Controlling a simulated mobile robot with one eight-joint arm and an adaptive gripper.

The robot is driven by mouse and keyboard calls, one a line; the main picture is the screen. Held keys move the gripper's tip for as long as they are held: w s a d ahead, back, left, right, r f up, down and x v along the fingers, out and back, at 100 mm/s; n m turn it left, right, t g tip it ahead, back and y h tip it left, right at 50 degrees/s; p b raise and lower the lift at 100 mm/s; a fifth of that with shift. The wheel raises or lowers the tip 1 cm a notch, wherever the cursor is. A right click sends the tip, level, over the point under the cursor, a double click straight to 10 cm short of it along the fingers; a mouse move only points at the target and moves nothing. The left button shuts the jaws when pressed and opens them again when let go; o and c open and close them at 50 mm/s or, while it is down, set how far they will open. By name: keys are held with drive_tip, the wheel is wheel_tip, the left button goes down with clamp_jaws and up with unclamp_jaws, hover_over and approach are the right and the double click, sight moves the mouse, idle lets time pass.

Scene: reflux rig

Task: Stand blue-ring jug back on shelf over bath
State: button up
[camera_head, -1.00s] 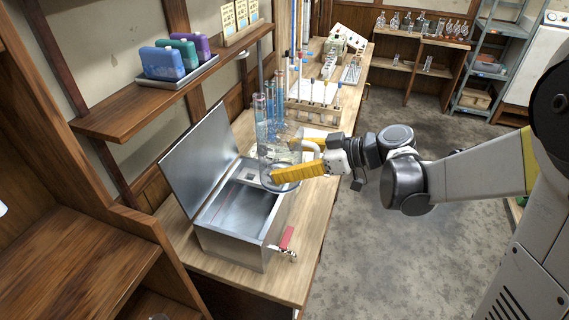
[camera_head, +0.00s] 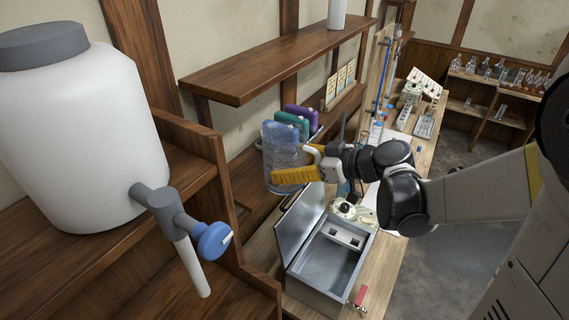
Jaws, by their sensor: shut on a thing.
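The clear jug (camera_head: 284,157) is held upright, well above the bench; its wall shows a bluish tint, but I cannot make out its ring clearly. My gripper (camera_head: 290,166) is shut on the jug from the right, with yellow fingers at its side. The open metal bath (camera_head: 327,265) stands on the bench below and to the right, its lid raised at the left. A lower wooden shelf (camera_head: 247,188) runs along the wall behind the jug, which hides part of it. A second wooden shelf (camera_head: 262,72) is higher up.
Blue, teal and purple bottles (camera_head: 301,118) and upright cards (camera_head: 340,84) stand on the lower shelf. A white cylinder (camera_head: 337,14) stands on the upper shelf, whose near part is bare. A large white tank (camera_head: 80,130) with a blue-handled tap fills the left.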

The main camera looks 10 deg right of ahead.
drive_tip(key=w+a, duration=0.8)
drive_tip(key=shift+w+a, duration=0.1)
drive_tip(key=shift+f+b, duration=0.35)
drive_tip(key=shift+f, duration=0.3)
drive_tip(key=shift+f+b, duration=0.5)
drive_tip(key=shift+f+b, duration=0.35)
drive_tip(key=o, duration=1)
drive_tip(key=shift+d+r, duration=0.1)
drive_tip(key=shift+d, duration=0.15)
drive_tip(key=shift+p+v, duration=0.6)
drive_tip(key=shift+v, duration=1.75)
